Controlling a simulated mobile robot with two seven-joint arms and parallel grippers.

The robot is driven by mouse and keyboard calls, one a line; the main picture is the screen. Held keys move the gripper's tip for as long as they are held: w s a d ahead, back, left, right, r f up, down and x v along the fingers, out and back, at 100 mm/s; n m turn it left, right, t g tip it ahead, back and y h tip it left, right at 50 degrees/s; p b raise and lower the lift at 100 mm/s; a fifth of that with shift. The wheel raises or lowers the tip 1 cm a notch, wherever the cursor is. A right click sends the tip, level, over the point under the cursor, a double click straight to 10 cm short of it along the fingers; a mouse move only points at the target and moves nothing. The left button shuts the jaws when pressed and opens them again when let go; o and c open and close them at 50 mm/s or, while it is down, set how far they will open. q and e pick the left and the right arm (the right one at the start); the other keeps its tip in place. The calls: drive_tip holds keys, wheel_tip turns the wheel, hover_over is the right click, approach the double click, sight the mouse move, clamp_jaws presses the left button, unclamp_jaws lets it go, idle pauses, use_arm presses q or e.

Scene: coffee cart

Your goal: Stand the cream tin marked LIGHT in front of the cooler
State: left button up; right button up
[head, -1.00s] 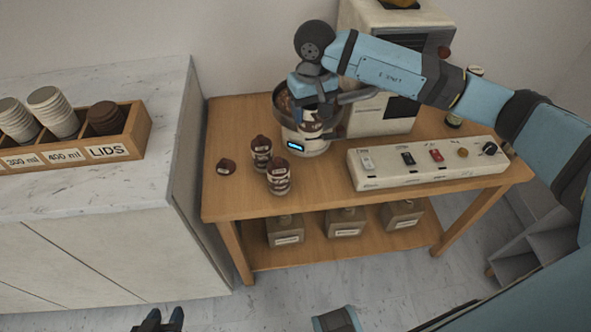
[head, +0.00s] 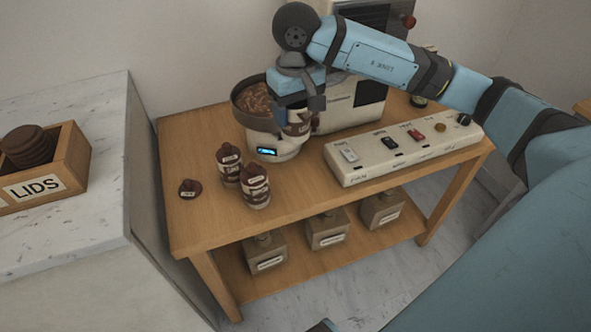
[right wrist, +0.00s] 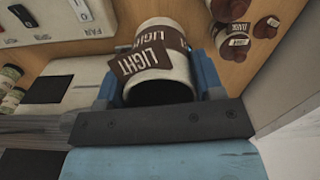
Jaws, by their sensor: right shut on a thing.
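My right gripper (right wrist: 157,75) is shut on the cream tin marked LIGHT (right wrist: 160,45), which has brown labels and a dark open mouth facing the wrist camera. In the head view this tin (head: 299,126) is mostly hidden under my right gripper (head: 303,108), at the right side of the cooler. The cooler (head: 245,120) is a round pan of brown beans on a white base with a lit blue display (head: 267,152). Whether the tin touches the table is unclear. My left gripper is not in view.
Two lidded tins (head: 229,165) (head: 256,188) and a loose brown lid (head: 190,188) stand on the wooden table, left of the cooler's front. A white switch panel (head: 400,150) lies to the right.

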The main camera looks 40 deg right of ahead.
wheel_tip(320, 180, down, 15)
drive_tip(key=shift+r+b, duration=0.1)
drive_tip(key=shift+b, duration=1.05)
drive_tip(key=shift+f, duration=0.3)
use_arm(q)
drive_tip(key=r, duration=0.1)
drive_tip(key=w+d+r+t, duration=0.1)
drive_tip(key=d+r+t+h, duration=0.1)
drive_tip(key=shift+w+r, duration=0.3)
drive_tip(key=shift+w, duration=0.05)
use_arm(e)
drive_tip(key=shift+f, duration=0.1)
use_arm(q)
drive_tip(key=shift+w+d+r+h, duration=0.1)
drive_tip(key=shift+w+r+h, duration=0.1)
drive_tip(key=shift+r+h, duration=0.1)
use_arm(e)
drive_tip(key=o, duration=1.1)
